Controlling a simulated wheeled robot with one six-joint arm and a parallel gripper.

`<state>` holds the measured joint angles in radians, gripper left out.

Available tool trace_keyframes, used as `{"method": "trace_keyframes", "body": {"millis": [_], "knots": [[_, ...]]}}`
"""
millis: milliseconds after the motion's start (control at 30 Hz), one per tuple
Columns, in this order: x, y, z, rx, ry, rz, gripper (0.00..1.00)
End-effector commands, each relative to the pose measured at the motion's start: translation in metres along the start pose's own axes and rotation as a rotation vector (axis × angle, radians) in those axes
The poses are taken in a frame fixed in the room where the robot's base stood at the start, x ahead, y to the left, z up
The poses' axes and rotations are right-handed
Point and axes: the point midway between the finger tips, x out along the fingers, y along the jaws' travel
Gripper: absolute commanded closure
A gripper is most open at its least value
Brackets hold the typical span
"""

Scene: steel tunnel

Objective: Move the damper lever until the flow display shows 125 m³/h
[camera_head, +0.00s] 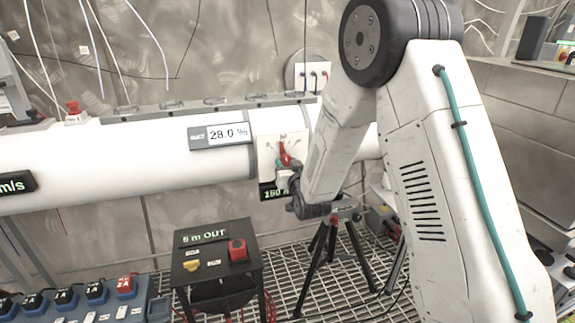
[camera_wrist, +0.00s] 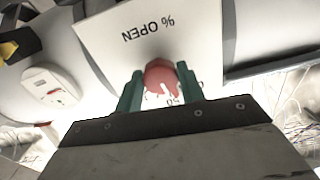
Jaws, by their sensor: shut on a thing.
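The red damper lever (camera_head: 284,152) stands in front of a white scale plate (camera_head: 271,146) on the white duct. In the wrist view its rounded red end (camera_wrist: 160,74) sits between the two green fingers of my gripper (camera_wrist: 159,86). My gripper is shut on it; it also shows in the head view (camera_head: 285,174). The plate in the wrist view reads "% OPEN" upside down (camera_wrist: 148,28). Below the plate, a dark flow display (camera_head: 270,193) shows about 150; its right part is hidden behind my gripper. The lever's exact scale position cannot be read.
Another dark display (camera_head: 16,183) ends in "m/s". A black stand marked "5 m OUT" (camera_head: 214,256) and a tripod (camera_head: 335,240) stand on the grating below. A wall socket with plugs (camera_head: 313,72) is behind the duct.

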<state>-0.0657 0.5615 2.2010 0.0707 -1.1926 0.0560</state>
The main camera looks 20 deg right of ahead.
Motion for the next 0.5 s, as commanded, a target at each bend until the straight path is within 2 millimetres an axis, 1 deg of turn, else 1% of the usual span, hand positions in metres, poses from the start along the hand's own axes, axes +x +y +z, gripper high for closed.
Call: {"method": "trace_keyframes", "body": {"millis": [100, 167, 433, 467, 500], "knots": [[-0.0002, 0.0002, 0.0, -0.077, 0.0, 0.0, 0.84], [-0.0002, 0.0002, 0.0, -0.096, 0.0, 0.0, 0.84], [-0.0002, 0.0002, 0.0, -0.101, 0.0, 0.0, 0.84], [-0.0002, 0.0002, 0.0, -0.101, 0.0, 0.0, 0.53], [-0.0002, 0.0002, 0.0, -0.1, 0.0, 0.0, 0.42]]}}
